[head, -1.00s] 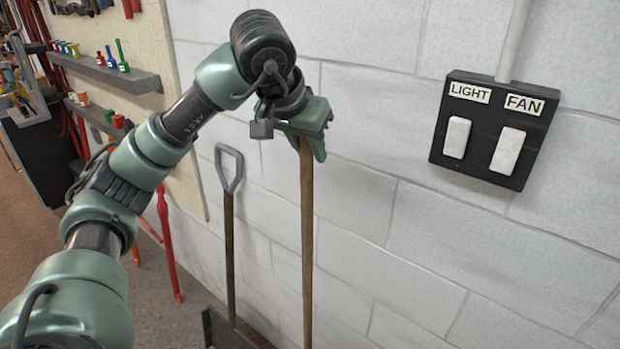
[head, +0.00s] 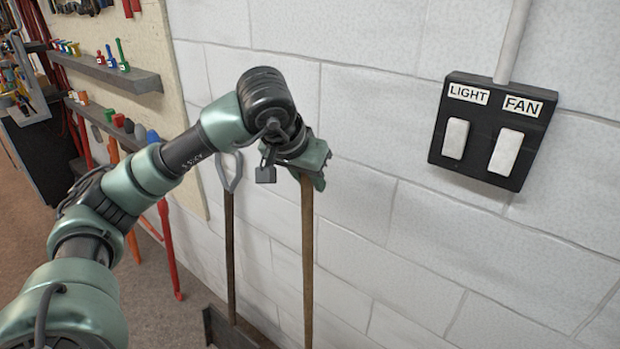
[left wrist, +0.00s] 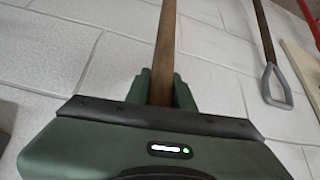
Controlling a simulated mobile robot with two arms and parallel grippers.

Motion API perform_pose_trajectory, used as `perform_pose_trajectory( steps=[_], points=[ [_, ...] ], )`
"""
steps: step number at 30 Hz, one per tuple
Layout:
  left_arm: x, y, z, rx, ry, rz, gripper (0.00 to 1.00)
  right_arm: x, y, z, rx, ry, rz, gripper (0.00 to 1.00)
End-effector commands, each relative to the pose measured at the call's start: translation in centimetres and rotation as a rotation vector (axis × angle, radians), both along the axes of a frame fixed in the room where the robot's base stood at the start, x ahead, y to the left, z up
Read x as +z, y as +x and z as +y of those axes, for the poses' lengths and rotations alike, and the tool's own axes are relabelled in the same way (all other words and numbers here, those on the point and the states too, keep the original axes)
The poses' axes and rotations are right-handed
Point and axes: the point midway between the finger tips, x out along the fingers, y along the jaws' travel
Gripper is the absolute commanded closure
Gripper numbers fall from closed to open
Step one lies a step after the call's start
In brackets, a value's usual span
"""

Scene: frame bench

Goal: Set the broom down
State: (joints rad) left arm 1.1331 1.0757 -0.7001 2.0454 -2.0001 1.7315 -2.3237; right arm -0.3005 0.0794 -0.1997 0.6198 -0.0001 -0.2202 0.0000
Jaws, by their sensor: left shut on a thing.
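The broom shows as a long brown wooden handle (head: 307,255), upright close to the white block wall. Its lower end is out of the head view. My left gripper (head: 309,180) is shut on the upper part of the handle. In the left wrist view the broom handle (left wrist: 165,45) runs between the two green fingers of the left gripper (left wrist: 161,90). My right gripper is not in view.
A grey-handled tool (head: 230,230) stands left of the broom, by a dark low bin (head: 225,328) at the wall's foot. A dark switch box (head: 493,130) marked LIGHT and FAN is on the wall at right. Shelves (head: 115,72) with small tools are at left.

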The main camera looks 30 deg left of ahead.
Motion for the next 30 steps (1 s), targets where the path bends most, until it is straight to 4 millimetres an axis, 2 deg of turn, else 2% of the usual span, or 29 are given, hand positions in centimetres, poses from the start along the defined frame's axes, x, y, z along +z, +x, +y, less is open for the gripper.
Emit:
perform_pose_trajectory(
  steps=[1,3,11,16,20,30],
  points=[
    [-0.2,0.0,0.0,0.001,0.001,0.001,0.71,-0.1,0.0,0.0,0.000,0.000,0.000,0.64],
    [-0.1,0.0,0.0,0.001,0.001,0.002,0.55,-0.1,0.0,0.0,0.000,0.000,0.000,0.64],
    [-0.1,0.0,0.0,0.001,0.001,0.002,0.55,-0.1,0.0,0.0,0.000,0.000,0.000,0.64],
    [0.7,-0.3,0.0,0.000,0.000,-0.001,0.55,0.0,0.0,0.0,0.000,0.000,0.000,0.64],
    [2.5,-1.4,-0.1,-0.001,0.001,-0.005,0.55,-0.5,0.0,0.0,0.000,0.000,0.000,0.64],
    [8.7,-5.1,-0.5,-0.002,0.001,-0.004,0.55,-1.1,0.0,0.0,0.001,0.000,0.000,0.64]
  ],
)
